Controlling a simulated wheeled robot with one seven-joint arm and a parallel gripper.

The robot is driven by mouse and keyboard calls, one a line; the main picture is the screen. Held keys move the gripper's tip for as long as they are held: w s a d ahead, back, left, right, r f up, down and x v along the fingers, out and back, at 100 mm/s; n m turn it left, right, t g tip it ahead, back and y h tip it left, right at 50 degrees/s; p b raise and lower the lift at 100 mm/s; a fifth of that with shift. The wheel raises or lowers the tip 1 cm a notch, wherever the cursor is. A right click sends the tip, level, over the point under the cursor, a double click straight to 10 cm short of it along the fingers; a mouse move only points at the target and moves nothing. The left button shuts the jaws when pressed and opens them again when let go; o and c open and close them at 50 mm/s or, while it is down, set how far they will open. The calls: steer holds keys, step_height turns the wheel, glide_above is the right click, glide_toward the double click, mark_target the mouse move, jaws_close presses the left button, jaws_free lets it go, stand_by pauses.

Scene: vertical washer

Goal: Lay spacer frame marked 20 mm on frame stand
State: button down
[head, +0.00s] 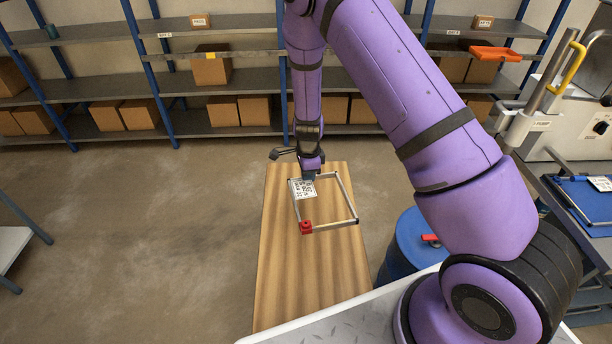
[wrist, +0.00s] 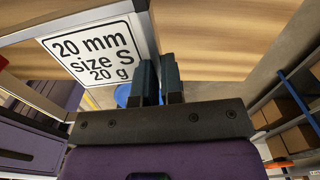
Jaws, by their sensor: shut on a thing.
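The spacer frame (head: 347,192) is a thin silver square with a red corner piece (head: 306,227) and a white tag. In the wrist view the tag (wrist: 97,51) reads "20 mm size S 20 g". In the wrist view the gripper's two dark blue fingers (wrist: 161,80) are close together at the frame's edge. The frame appears to be held above a long wooden top (head: 285,285); the height is hard to judge. I cannot make out a separate frame stand.
A blue drum (head: 408,250) with a red item on top stands right of the wooden top. A workbench with a blue tray (head: 585,198) and a white machine (head: 560,120) are at the right. Shelves with boxes (head: 212,70) line the back.

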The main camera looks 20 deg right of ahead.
mark_target(305, 205)
steer(key=shift+w+a+f+m, duration=0.15)
steer(key=shift+a+m, duration=0.1)
steer(key=shift+m, duration=0.65)
steer(key=shift+a+f, duration=0.1)
steer(key=shift+f, duration=5.15)
steer(key=shift+a+f, duration=0.15)
steer(key=c, duration=1.2)
jaws_free()
